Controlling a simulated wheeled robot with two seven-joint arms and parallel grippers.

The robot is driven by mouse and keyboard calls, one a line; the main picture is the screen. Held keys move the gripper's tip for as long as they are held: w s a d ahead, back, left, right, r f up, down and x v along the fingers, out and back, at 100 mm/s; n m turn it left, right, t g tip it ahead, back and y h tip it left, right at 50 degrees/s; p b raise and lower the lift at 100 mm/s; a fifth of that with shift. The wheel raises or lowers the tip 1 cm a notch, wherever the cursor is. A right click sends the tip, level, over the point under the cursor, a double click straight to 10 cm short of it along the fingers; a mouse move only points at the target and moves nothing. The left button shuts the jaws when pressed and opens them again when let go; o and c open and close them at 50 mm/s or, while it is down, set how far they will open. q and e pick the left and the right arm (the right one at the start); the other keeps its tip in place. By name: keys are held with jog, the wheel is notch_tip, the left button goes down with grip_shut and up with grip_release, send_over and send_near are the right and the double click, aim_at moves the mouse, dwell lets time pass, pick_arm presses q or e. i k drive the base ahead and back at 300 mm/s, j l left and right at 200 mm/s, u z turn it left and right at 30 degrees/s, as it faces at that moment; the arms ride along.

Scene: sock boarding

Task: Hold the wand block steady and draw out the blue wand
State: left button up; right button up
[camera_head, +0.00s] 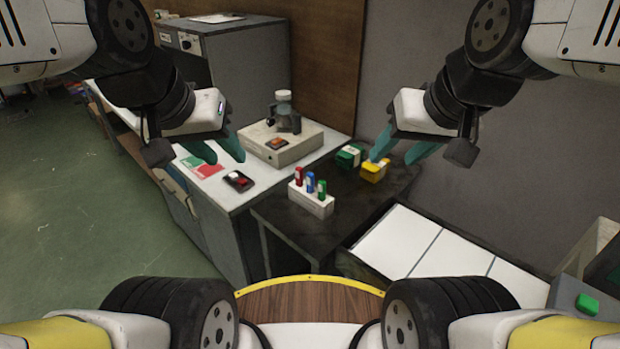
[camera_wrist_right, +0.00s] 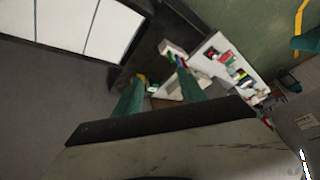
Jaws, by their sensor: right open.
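The white wand block (camera_head: 311,204) stands on the dark table, holding a red wand (camera_head: 298,176), the blue wand (camera_head: 310,182) in the middle and a green wand (camera_head: 321,189). In the right wrist view the block (camera_wrist_right: 171,47) shows small, beyond the fingertips. My left gripper (camera_head: 217,149) is open and empty, raised to the left of the block. My right gripper (camera_head: 402,148) is open and empty, raised to the right of the block. Neither touches the block or a wand.
A yellow box (camera_head: 374,171) and a green box (camera_head: 349,155) stand behind the block at the right. A light counter (camera_head: 222,190) at left bears a device (camera_head: 281,142), cards and a small dark tray (camera_head: 238,181). White panels (camera_head: 395,243) lie in front right. The dark table's front is clear.

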aim_at(310, 177)
jog(key=i+j, duration=0.25)
jog(key=j, duration=0.15)
jog(key=i+j, duration=0.2)
jog(key=j, duration=0.2)
jog(key=i+j, duration=0.25)
jog(key=j, duration=0.15)
jog(key=j+z, duration=0.1)
jog(key=z, duration=0.4)
jog(key=i+j+z, duration=0.1)
jog(key=z, duration=0.35)
jog(key=j+z, duration=0.25)
jog(key=z, duration=0.25)
